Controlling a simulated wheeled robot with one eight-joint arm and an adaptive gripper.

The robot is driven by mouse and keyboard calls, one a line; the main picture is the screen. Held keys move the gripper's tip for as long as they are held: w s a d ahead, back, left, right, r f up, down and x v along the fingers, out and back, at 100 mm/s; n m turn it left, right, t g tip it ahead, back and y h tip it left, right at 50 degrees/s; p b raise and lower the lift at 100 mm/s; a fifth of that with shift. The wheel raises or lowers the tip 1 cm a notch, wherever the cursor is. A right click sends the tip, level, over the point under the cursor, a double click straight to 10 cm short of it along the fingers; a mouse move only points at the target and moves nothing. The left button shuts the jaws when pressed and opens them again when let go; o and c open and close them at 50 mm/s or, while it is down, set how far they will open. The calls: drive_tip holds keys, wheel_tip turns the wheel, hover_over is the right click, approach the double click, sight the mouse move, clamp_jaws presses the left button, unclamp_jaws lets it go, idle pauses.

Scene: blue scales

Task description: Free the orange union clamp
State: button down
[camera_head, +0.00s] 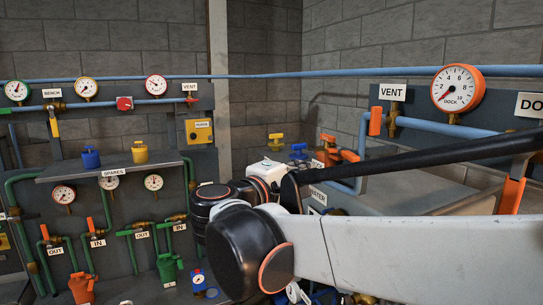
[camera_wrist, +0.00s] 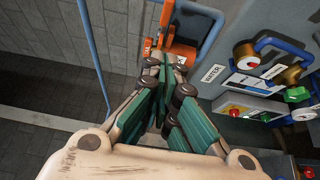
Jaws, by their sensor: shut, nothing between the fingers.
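An orange clamp-like fitting (camera_wrist: 182,52) shows at the top centre of the wrist view, beside a bent blue pipe, with an upright orange lever (camera_wrist: 166,16). Orange parts (camera_head: 348,155) by a blue pipe behind my arm in the head view look like the same fitting. I cannot read a label that confirms it as the union clamp. My gripper (camera_wrist: 166,66) is shut and empty, its green-padded fingers meeting at the tips just below the orange fitting in the picture. Whether the tips touch it cannot be told. In the head view my arm hides the fingers.
A WATER label (camera_wrist: 213,73) and a panel with valves and coloured knobs (camera_wrist: 247,58) lie right of the fingers. A blue pipe (camera_wrist: 92,55) runs on the left. The dock gauge (camera_head: 458,88) and an orange lever (camera_head: 511,194) are at right; the spares shelf (camera_head: 110,169) is at left.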

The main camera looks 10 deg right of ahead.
sight(344, 156)
drive_tip(key=x, duration=0.4)
drive_tip(key=s+d+p+x, duration=0.1)
drive_tip(key=x, duration=0.3)
drive_tip(key=s+p+x, duration=0.1)
drive_tip(key=x, duration=0.2)
drive_tip(key=shift+w+d, duration=0.35)
drive_tip(key=shift+d, duration=0.25)
drive_tip(key=shift+w+f, duration=0.1)
drive_tip(key=shift+w, duration=0.05)
drive_tip(key=shift+d, duration=0.15)
drive_tip(key=shift+s+d, duration=0.4)
drive_tip(key=shift+d, duration=0.3)
drive_tip(key=shift+s+a, duration=0.1)
